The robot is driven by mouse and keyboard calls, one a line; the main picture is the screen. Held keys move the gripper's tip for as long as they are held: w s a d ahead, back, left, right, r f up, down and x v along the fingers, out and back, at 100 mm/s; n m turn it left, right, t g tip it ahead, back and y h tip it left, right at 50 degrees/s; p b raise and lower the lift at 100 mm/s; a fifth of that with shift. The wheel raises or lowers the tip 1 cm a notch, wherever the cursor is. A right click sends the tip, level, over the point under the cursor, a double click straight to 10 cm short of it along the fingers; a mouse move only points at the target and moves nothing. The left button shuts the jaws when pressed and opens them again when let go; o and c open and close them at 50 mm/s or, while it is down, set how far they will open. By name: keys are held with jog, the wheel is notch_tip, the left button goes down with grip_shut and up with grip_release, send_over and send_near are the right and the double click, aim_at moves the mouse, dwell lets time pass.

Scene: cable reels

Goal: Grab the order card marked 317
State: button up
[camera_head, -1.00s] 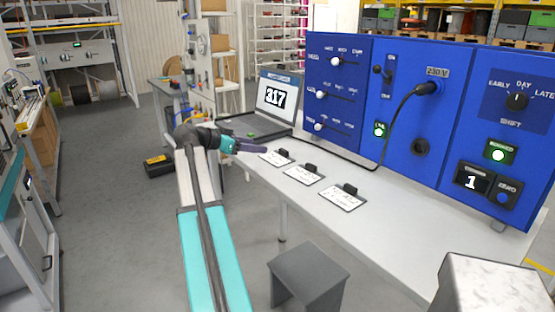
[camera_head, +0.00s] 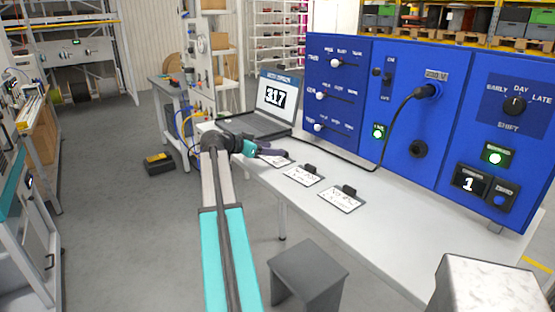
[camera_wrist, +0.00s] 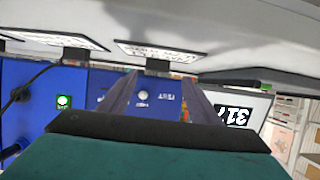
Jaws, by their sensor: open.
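Three white order cards with black clips lie in a row on the pale table: a far card (camera_head: 272,163), a middle card (camera_head: 302,176) and a near card (camera_head: 341,201). Their print is too small to read for certain. My gripper (camera_head: 284,154) is open and low at the far card, partly covering it. In the wrist view, which is upside down, the black clip (camera_wrist: 158,65) of one card (camera_wrist: 152,49) shows between and beyond the fingertips (camera_wrist: 162,82). A second card (camera_wrist: 55,39) shows to its left. I cannot tell any contact.
A laptop (camera_head: 275,97) showing 317 stands behind the cards. A blue control panel (camera_head: 405,120) with knobs, a plugged cable and green lamps rises along the table's back. A grey stool (camera_head: 308,272) stands in front. The table (camera_head: 390,235) is clear right of the near card.

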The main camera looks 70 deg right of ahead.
jog(key=shift+p+x, duration=0.55)
jog(key=shift+x, duration=0.25)
jog(key=shift+p+x, duration=0.65)
jog(key=shift+x, duration=1.2)
jog(key=shift+s+a, duration=0.15)
jog(key=shift+a, duration=0.05)
jog(key=c, duration=1.2)
jog(key=shift+o, duration=0.2)
jog(key=shift+r, duration=0.2)
jog(key=shift+r+b, duration=0.75)
jog(key=shift+r, duration=0.5)
jog(key=w+a+r+b, duration=0.1)
jog(key=w+a+b, duration=0.1)
jog(key=w+a, duration=0.2)
jog(key=w+a+r+b, duration=0.1)
jog(key=w+a, duration=0.3)
jog(key=a, duration=0.5)
jog(key=shift+a+b, duration=0.35)
jog(key=shift+b, duration=0.2)
jog(key=shift+w, duration=0.15)
